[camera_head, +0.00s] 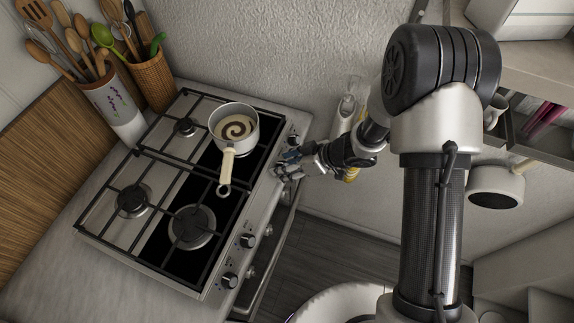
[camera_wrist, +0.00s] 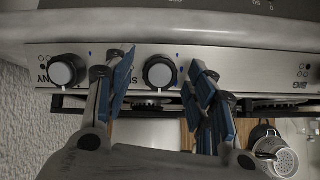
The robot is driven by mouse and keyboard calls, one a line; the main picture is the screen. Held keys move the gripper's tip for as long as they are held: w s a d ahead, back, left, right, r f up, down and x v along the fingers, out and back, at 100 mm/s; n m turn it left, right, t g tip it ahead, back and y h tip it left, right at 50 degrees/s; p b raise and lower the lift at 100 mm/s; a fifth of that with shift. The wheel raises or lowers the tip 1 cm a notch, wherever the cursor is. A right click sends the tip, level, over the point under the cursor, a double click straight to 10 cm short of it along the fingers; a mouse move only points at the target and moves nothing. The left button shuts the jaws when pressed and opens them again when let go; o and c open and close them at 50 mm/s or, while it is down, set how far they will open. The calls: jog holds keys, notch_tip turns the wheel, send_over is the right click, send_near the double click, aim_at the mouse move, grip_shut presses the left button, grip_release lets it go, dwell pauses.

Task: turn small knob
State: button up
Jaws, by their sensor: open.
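In the wrist view a round knob (camera_wrist: 159,72) with a pale face and dark rim sits on the stove's front panel. My gripper (camera_wrist: 161,62) is open, with one blue-padded finger on each side of this knob; a gap shows on both sides. A second, similar knob (camera_wrist: 68,70) is to the left, outside the fingers. In the camera_head view my gripper (camera_head: 281,167) is at the stove's front panel, near a knob (camera_head: 292,141) towards the wall. The knob between my fingers is hidden there. I cannot tell whether the fingertips touch the panel.
A saucepan (camera_head: 234,128) stands on the gas hob (camera_head: 95,228), its cream handle pointing towards the front. More knobs (camera_head: 247,240) are further along the panel. A bar handle (camera_head: 268,270) runs below it. A bottle (camera_head: 345,112) stands by the wall behind my gripper.

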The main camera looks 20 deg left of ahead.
jog(key=c, duration=1.1)
jog(key=shift+n, duration=0.3)
jog(key=n+b, duration=0.2)
jog(key=n+t+b, duration=0.1)
jog(key=b, duration=0.1)
jog(key=shift+s+f+n+t+b, duration=0.2)
jog(key=shift+n+t+b, duration=0.1)
jog(key=shift+n+b, duration=0.1)
jog(key=n+t+b, duration=0.1)
jog(key=n+b, duration=0.4)
jog(key=b, duration=0.1)
jog(key=shift+s+f+y+b, duration=0.1)
jog(key=shift+f+y+b, duration=0.05)
jog(key=shift+y+b, duration=0.2)
jog(key=n+b, duration=0.3)
jog(key=shift+s+d+t+y, duration=0.1)
jog(key=shift+t+y, duration=0.15)
jog(key=shift+t, duration=0.15)
jog(key=shift+n+y, duration=0.5)
jog(key=shift+n, duration=1.3)
